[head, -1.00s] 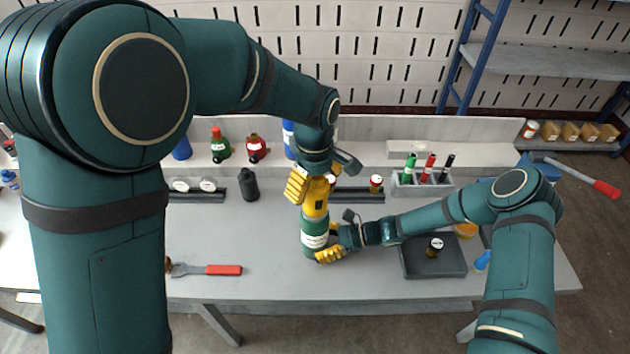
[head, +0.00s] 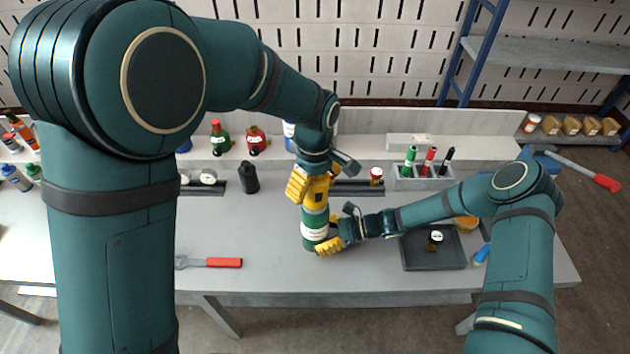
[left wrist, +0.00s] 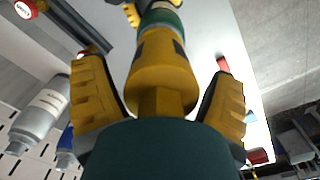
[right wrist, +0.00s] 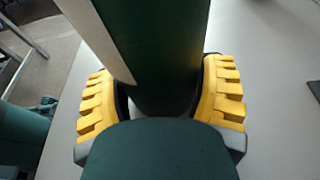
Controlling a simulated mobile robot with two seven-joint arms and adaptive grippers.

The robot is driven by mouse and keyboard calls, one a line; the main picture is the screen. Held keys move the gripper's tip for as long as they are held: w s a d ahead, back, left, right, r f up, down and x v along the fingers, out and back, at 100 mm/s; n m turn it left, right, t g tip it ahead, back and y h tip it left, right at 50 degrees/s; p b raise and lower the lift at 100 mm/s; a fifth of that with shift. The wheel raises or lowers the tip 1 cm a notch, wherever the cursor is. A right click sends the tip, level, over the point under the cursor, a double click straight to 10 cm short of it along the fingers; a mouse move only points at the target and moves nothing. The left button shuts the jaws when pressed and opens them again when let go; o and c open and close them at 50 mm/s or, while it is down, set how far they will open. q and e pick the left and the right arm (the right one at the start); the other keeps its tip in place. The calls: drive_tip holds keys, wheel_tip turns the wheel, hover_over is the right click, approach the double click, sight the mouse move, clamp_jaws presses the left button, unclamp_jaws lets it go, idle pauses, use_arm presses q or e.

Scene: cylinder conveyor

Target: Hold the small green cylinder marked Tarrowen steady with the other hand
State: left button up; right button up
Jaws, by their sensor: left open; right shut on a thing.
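The green cylinder (head: 314,234) stands upright on the bench, with a white label band whose writing is too small to read and a yellow top (left wrist: 160,75). My right gripper (head: 332,236) is shut on its lower green part; the right wrist view shows a finger on each side of the green body (right wrist: 165,45). My left gripper (head: 315,186) comes down from above with its fingers spread on either side of the yellow top. In the left wrist view gaps show between that top and both fingers.
A dark tray (head: 420,262) holding a small dark jar lies to the right. A red-handled tool (head: 224,262) lies to the left. A black bottle (head: 248,178) and a rack of coloured tubes (head: 421,182) stand behind. The bench front is mostly clear.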

use_arm(q)
drive_tip(key=c, duration=1.3)
drive_tip(key=m, duration=0.4)
drive_tip(key=shift+m, duration=1)
drive_tip(key=m, duration=0.2)
drive_tip(key=shift+m, duration=0.4)
drive_tip(key=m, duration=0.3)
drive_tip(key=m, duration=0.5)
drive_tip(key=shift+m, duration=0.6)
